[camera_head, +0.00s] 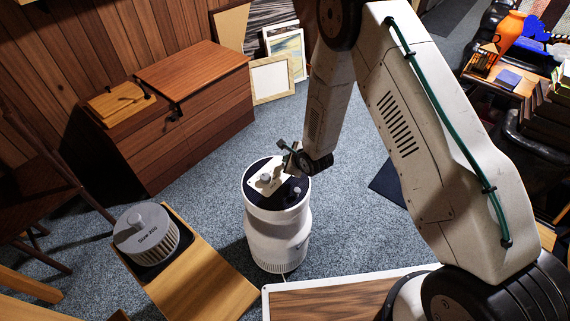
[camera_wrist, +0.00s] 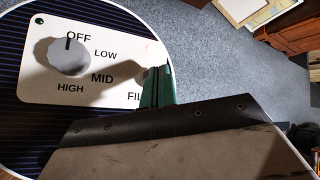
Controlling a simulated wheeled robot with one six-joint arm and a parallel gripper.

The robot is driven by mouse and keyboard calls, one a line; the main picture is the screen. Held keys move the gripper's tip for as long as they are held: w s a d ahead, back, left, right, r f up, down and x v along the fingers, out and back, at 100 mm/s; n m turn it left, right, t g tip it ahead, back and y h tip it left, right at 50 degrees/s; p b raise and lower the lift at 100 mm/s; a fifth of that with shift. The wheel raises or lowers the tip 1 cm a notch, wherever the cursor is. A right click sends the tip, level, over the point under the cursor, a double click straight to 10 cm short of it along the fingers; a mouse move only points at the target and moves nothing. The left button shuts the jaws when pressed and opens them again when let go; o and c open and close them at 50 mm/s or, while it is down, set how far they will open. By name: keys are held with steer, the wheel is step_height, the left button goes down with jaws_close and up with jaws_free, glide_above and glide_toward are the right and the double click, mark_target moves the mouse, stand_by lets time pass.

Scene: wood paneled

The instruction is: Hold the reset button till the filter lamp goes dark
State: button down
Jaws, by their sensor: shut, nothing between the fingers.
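A white, round-bodied air purifier (camera_head: 278,235) stands on the carpet, with a dark slatted top and a pale control panel (camera_wrist: 110,93). A grey dial (camera_wrist: 70,57) on the panel has its dark pointer toward OFF; LOW, MID and HIGH are printed around it. The letters "FIL" show at the panel's right part, where my gripper cuts off the rest. My gripper (camera_wrist: 157,87) is shut and empty, its green fingers over the panel's right end. I cannot tell whether they touch it. The reset button and the filter lamp cannot be made out behind the gripper.
A grey slotted canister (camera_head: 152,238) sits on a dark base on a wooden surface (camera_head: 200,285) at the left. A wooden chest (camera_head: 185,120) and leaning frames (camera_head: 270,78) stand behind. A wood-topped table edge (camera_head: 330,300) lies in front. Carpet is clear around the purifier.

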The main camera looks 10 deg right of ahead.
steer(key=shift+f, duration=0.6)
stand_by(1.8)
steer(key=shift+r, duration=0.9)
steer(key=shift+r, duration=2.55)
